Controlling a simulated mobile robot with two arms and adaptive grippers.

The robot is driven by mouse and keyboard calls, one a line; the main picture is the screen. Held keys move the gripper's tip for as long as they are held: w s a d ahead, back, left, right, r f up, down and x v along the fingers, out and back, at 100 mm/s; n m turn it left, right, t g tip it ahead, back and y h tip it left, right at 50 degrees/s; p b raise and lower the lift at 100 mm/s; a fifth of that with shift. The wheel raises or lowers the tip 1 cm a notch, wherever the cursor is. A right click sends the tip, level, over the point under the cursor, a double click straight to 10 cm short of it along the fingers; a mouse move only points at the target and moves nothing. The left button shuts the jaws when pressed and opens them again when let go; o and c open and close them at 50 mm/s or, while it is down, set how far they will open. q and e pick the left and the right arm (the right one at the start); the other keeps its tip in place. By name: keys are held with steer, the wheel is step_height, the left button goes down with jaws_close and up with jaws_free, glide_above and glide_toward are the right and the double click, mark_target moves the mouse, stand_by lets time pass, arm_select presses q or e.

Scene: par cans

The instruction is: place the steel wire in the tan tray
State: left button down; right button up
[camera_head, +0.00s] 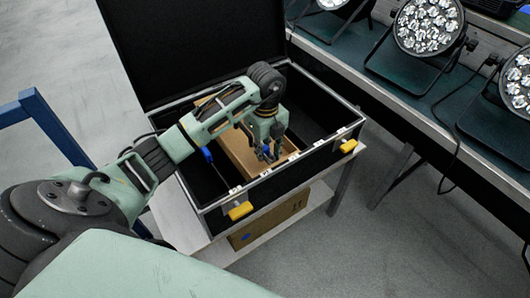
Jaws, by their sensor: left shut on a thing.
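The tan tray (238,152) sits inside an open black case, in its middle part. My left gripper (271,153) reaches down over the tray's right part, with its fingers low over or inside it. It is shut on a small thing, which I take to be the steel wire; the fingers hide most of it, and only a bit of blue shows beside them. I cannot tell whether it touches the tray floor. My right gripper is not in view.
The black case (219,217) has a metal rim, yellow latches and a raised lid behind. A blue-handled item (207,154) is in its left part. A cardboard box (270,224) sits below. Par cans (428,27) stand on the bench at right.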

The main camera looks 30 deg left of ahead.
mark_target(266, 150)
arm_select(q)
steer(key=shift+f, duration=1.05)
steer(key=shift+f, duration=0.15)
steer(key=c, duration=1.5)
jaws_free()
step_height(266, 150, up, 12)
steer(key=shift+r, duration=0.25)
